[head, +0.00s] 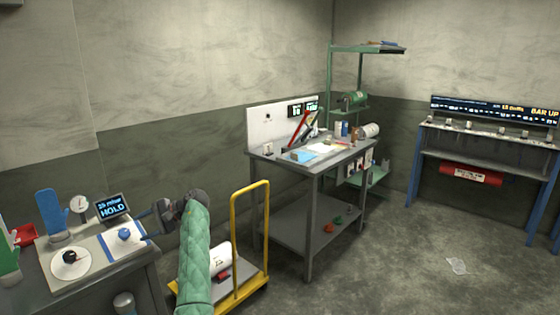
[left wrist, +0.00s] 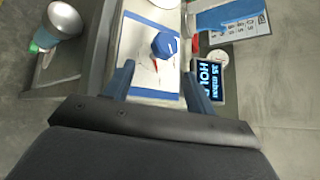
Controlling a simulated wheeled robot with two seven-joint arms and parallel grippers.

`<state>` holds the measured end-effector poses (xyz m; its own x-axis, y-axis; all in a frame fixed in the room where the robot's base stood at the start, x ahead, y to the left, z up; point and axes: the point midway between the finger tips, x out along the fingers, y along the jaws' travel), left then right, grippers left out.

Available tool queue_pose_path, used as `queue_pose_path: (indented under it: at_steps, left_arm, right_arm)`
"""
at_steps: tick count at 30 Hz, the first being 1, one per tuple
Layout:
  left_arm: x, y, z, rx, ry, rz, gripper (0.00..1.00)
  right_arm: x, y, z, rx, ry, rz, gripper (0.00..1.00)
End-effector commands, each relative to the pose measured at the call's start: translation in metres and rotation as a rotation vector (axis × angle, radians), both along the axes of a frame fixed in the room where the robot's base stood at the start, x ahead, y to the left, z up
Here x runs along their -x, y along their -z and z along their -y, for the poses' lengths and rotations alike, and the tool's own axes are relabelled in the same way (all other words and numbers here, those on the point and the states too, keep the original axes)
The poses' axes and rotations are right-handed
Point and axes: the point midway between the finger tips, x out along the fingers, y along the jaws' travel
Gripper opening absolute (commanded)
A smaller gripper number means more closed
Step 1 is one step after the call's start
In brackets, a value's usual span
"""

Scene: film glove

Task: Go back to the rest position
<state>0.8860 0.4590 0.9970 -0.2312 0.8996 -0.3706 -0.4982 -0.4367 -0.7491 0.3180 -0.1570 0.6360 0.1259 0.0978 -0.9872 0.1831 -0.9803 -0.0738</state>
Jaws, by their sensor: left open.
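My left gripper (head: 146,224) is at the right end of the bench at the lower left, its arm in a green quilted sleeve. In the left wrist view its two blue fingers (left wrist: 158,82) are apart with nothing held between them. A blue knob-like piece (head: 124,234) sits on a white sheet with blue borders (head: 128,248), just beyond the fingertips; the piece also shows in the left wrist view (left wrist: 165,45). A blue glove shape (head: 50,212) stands upright on the bench. My right gripper is not in view.
A display reading HOLD (head: 112,207), a dial gauge (head: 79,204) and a white disc (head: 70,262) crowd the bench. A yellow-handled cart (head: 235,245) stands right of my arm, before a grey worktable (head: 310,165). Floor at right is mostly clear, with a clear crumpled piece (head: 457,266).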

Motion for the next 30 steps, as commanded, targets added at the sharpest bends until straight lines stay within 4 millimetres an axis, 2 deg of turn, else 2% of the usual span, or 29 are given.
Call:
queue_pose_path:
  at_steps: [4, 8, 12, 16, 22, 30]
  left_arm:
    - [-0.01, -0.007, 0.003, 0.08, -0.007, 0.28, 0.55]
    - [-0.021, -0.029, 0.017, 0.188, -0.008, 0.572, 0.55]
    - [-0.03, -0.064, 0.038, 0.323, 0.001, 0.869, 0.55]
    - [-0.026, -0.075, 0.066, 0.465, 0.017, 1.076, 0.55]
    - [0.004, -0.052, 0.119, 0.703, 0.049, 1.259, 0.55]
    - [0.064, 0.006, 0.182, 0.947, 0.087, 1.283, 0.55]
  right_arm:
    - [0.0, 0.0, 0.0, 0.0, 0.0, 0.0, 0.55]
    - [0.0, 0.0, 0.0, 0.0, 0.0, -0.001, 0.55]
    - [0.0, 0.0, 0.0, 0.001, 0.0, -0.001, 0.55]
    - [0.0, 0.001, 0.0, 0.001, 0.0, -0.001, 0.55]
    - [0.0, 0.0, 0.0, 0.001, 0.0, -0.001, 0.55]
    - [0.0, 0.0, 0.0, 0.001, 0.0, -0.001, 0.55]
